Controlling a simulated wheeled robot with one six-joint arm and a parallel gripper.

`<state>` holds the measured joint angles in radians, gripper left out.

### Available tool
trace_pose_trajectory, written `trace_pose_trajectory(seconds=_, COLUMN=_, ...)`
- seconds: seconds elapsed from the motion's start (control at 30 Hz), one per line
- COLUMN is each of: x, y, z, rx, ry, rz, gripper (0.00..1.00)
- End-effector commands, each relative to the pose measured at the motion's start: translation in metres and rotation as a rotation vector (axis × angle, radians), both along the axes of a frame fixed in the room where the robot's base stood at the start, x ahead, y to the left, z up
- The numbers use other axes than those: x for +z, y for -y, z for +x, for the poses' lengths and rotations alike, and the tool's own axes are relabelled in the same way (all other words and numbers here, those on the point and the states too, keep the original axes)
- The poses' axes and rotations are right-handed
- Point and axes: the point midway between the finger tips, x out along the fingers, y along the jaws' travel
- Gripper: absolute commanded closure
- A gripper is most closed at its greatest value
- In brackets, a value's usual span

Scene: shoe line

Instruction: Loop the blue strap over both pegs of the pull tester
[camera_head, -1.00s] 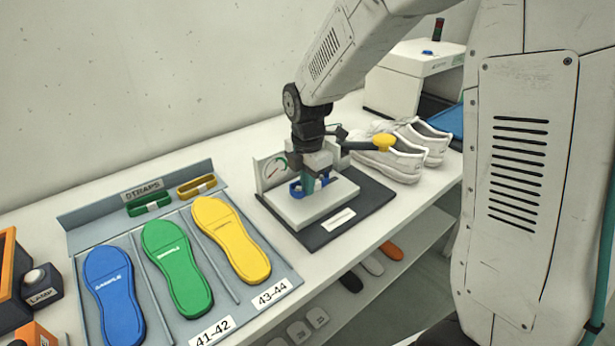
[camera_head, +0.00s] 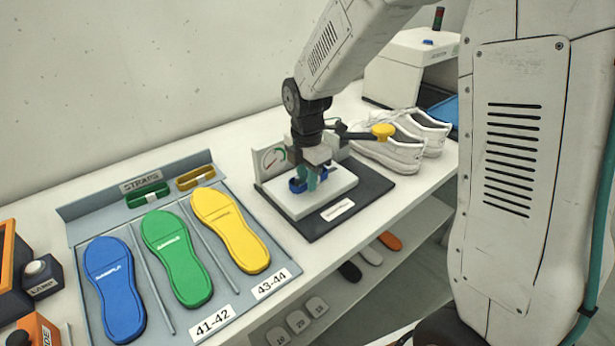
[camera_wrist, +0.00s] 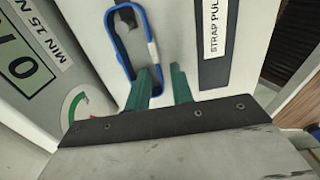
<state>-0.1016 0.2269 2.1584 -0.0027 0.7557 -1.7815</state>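The blue strap (camera_head: 296,186) is a closed loop low over the pull tester's pale block (camera_head: 340,187). In the wrist view the strap (camera_wrist: 120,62) lies as a long loop with a pale tag on its right side. A dark peg (camera_wrist: 127,18) shows inside its far end. A second peg cannot be made out; my fingers cover the near end. My gripper (camera_head: 311,180) points down at the strap. In the wrist view its green fingers (camera_wrist: 161,82) are apart, the left one overlapping the loop's near end, the right one just outside it.
A gauge (camera_head: 272,159) stands behind the block, and a yellow knob (camera_head: 383,131) on a dark arm is to its right. White shoes (camera_head: 400,148) stand farther right. The strap tray (camera_head: 150,240) with blue, green and yellow insoles lies left.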

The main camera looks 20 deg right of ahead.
Motion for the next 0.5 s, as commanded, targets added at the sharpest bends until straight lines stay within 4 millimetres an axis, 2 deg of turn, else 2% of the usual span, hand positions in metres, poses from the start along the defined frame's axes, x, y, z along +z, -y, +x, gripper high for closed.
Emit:
trace_pose_trajectory(seconds=0.17, x=0.010, y=-0.002, z=0.001, rx=0.002, ry=0.005, rz=0.003, gripper=0.72)
trace_pose_trajectory(seconds=0.5, x=0.066, y=0.000, z=0.001, rx=-0.001, ry=0.007, rz=0.002, gripper=0.72)
